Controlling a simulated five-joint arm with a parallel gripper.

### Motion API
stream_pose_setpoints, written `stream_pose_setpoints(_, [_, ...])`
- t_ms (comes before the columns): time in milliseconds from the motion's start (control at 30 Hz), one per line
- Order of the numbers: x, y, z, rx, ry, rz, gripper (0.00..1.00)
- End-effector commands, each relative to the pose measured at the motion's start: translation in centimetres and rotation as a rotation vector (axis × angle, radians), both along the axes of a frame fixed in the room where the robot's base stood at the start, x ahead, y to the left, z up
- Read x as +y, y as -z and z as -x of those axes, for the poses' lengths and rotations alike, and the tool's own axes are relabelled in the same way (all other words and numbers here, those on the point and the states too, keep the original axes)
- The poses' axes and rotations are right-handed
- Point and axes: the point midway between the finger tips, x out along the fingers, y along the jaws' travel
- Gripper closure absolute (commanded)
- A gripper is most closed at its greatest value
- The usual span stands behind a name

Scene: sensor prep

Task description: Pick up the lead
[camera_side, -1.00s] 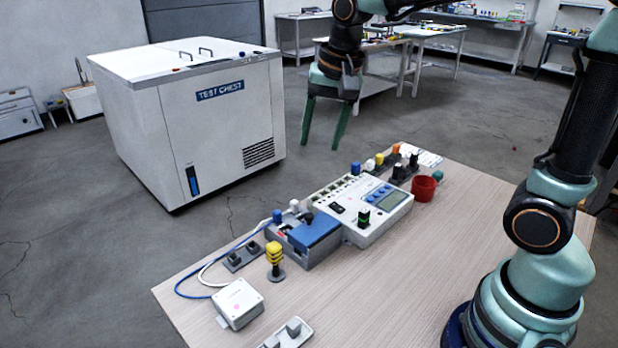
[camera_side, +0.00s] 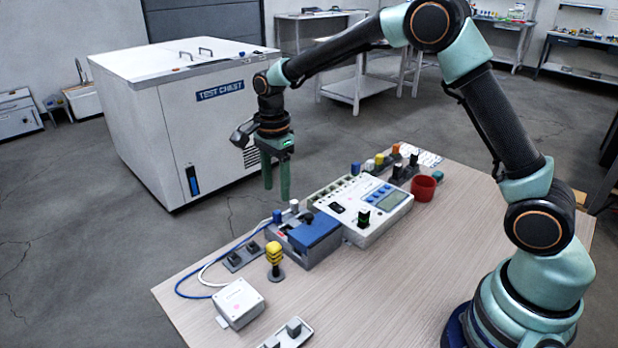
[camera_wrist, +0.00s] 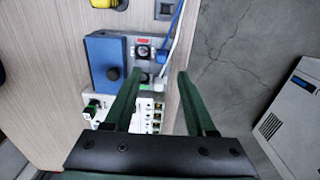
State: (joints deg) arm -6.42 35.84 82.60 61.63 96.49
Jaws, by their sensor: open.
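The lead shows in the side view as a blue cable (camera_side: 187,296) and a white cable (camera_side: 203,272), curving from the white sensor box (camera_side: 238,305) along the table edge. A blue plug (camera_side: 277,216) and a white plug (camera_side: 294,206) stand at the back of the grey unit with the blue lid (camera_side: 315,231). In the wrist view the blue cable (camera_wrist: 177,22) runs down to this unit. My gripper (camera_side: 277,194) is open and empty, pointing down above and behind the plugs. In the wrist view its fingers (camera_wrist: 158,74) sit either side of the unit's edge.
A white meter (camera_side: 375,212) adjoins the blue-lidded unit. A red cup (camera_side: 424,187) is farther right. A white test chest (camera_side: 230,130) stands beyond the table.

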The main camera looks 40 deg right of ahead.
Motion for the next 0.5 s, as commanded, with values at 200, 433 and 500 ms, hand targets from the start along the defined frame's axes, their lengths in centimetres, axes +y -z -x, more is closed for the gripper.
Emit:
stream_pose_setpoints(200, [0.0, 2.0, 0.0, 0.000, -0.001, 0.000, 0.44])
stream_pose_setpoints(433, [0.2, 4.6, -0.1, 0.003, -0.002, 0.000, 0.44])
stream_pose_setpoints(500, [0.3, 5.6, -0.1, 0.003, -0.001, 0.000, 0.44])
